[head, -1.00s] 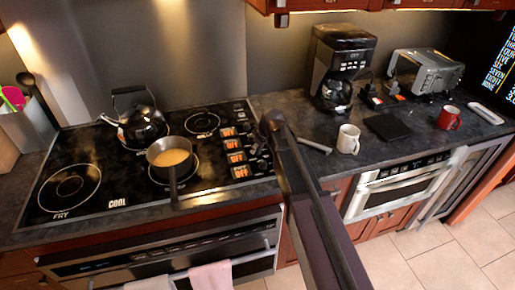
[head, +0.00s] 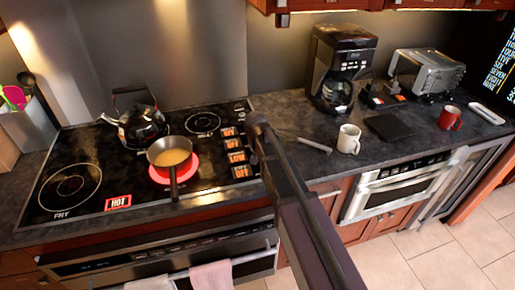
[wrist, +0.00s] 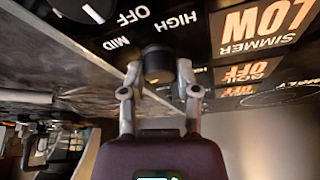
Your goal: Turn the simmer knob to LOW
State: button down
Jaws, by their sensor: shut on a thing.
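The simmer knob (wrist: 157,58) is a dark round knob between my fingertips in the wrist view. My gripper (wrist: 158,76) is shut on it, one finger on each side. In the head view my arm hides the knob and my fingers.
A saucepan (head: 170,157) of yellowish liquid stands on a red-glowing burner (head: 190,172). The HOT sign (head: 118,202) is lit on the cooktop. A kettle (head: 141,124) stands behind. A white mug (head: 349,139) stands right of my arm. Other knobs sit near the gripped one.

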jog(key=shift+m+h, duration=0.3)
jog(key=shift+m, duration=0.3)
jog(key=shift+c, duration=1.7)
grip_release()
jog(key=shift+n, duration=0.4)
